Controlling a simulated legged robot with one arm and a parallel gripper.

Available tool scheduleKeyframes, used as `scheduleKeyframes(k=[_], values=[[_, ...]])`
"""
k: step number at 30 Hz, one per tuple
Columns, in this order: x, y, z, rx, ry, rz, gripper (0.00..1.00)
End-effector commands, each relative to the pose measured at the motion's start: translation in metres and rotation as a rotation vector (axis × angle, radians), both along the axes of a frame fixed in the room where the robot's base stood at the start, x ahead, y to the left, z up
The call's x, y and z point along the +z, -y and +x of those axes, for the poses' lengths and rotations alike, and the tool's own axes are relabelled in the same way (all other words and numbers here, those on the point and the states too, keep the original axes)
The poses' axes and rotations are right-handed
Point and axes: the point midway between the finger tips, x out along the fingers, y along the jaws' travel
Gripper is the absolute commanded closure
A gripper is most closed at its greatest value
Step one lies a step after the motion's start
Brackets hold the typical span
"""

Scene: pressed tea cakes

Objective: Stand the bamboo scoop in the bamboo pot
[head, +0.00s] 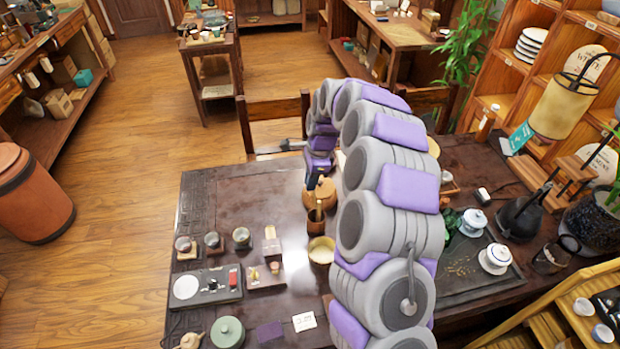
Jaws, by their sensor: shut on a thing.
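My gripper (314,181) is at the end of my purple and grey arm, over the middle of the dark table. It is shut on a tan-brown piece that looks like the bamboo scoop (324,190); its outline is small and partly covered by the fingers. Just below it in the picture is a brown upright vessel that looks like the bamboo pot (313,217), with a thin stick showing at its mouth. I cannot tell whether the scoop touches the pot or is above it.
Small jars, a black tray (212,297) and a green lidded pot (227,331) stand to the left. A tea tray (462,284) with white lidded cups is right of my arm. The table's back left is clear.

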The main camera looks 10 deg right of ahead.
Motion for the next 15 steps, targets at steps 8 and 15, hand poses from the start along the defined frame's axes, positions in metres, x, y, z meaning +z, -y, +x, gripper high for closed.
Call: scheduleKeyframes(k=[8,15], values=[[-0.022,0.0,-0.001,0.001,-0.002,0.0,1.0],[-0.04,0.0,-0.001,0.001,-0.001,0.0,1.0]])
